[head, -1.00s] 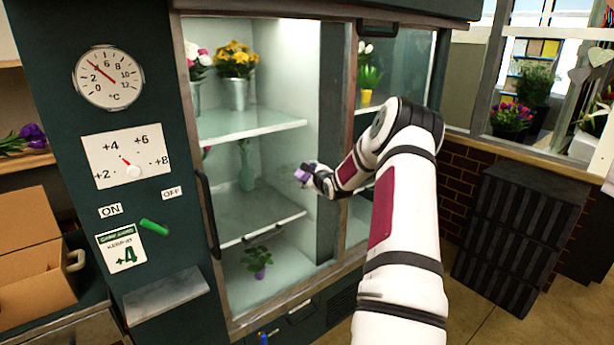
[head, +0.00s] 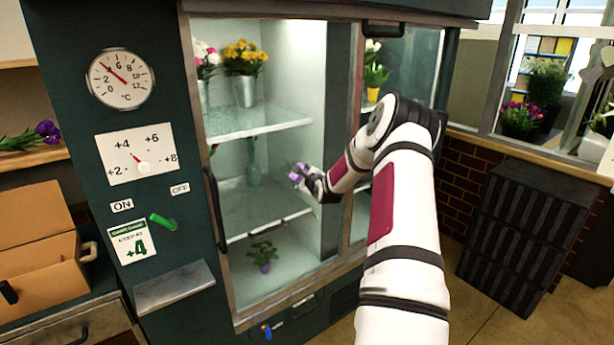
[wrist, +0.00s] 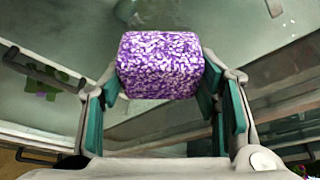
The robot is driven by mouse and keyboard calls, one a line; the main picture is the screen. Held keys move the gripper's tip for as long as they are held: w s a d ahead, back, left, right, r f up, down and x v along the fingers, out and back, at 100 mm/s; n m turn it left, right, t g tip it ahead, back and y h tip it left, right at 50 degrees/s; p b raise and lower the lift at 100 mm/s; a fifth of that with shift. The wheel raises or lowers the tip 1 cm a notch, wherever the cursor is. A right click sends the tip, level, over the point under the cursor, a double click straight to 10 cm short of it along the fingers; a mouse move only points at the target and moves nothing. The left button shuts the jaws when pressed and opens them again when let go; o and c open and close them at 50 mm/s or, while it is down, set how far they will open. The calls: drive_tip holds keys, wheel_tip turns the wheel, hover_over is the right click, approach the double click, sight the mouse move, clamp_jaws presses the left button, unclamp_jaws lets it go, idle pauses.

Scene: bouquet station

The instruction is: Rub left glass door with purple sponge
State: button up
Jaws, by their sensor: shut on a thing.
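The purple sponge (head: 297,173) is at the end of my arm, in front of the left glass door (head: 283,213) of the flower cooler. In the wrist view the sponge (wrist: 160,65) is a speckled purple and white block. My gripper (wrist: 160,85) is shut on it, with a green-padded finger on each side. The sponge faces the door glass; I cannot tell whether it touches. The left door's dark handle (head: 214,207) is at its left edge. The right glass door (head: 405,75) is partly hidden behind my arm.
Behind the left glass are shelves (head: 250,122) with potted flowers. A dial thermometer (head: 121,79), a switch and a small ledge (head: 174,287) are on the panel at left. Black stacked crates (head: 522,230) stand at right.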

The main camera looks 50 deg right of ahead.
sight(294, 178)
drive_tip(key=shift+w+a+p, duration=0.2)
drive_tip(key=shift+w+a, duration=0.1)
drive_tip(key=shift+a, duration=0.55)
drive_tip(key=shift+w+a+p, duration=0.15)
drive_tip(key=shift+w+a, duration=0.1)
drive_tip(key=shift+a, duration=0.6)
drive_tip(key=shift+w+a+p, duration=0.15)
drive_tip(key=shift+a+p, duration=0.15)
drive_tip(key=shift+a, duration=0.55)
drive_tip(key=shift+w+a+p, duration=0.15)
drive_tip(key=shift+a+p, duration=0.1)
drive_tip(key=shift+a, duration=0.55)
drive_tip(key=shift+w+r, duration=0.1)
drive_tip(key=shift+r, duration=0.3)
drive_tip(key=shift+d+r, duration=0.1)
drive_tip(key=shift+d, duration=0.25)
drive_tip(key=shift+s+d+f, duration=0.1)
drive_tip(key=shift+s+d, duration=0.3)
drive_tip(key=shift+d, duration=0.95)
drive_tip(key=shift+s+d+f, duration=0.1)
drive_tip(key=shift+s+d, duration=0.3)
drive_tip(key=shift+d, duration=0.95)
drive_tip(key=shift+s+d, duration=0.4)
drive_tip(key=shift+d, duration=0.95)
drive_tip(key=shift+s+d+r, duration=0.1)
drive_tip(key=shift+s+d, duration=0.05)
drive_tip(key=shift+d, duration=0.5)
drive_tip(key=shift+s+d, duration=0.1)
drive_tip(key=shift+d, duration=0.5)
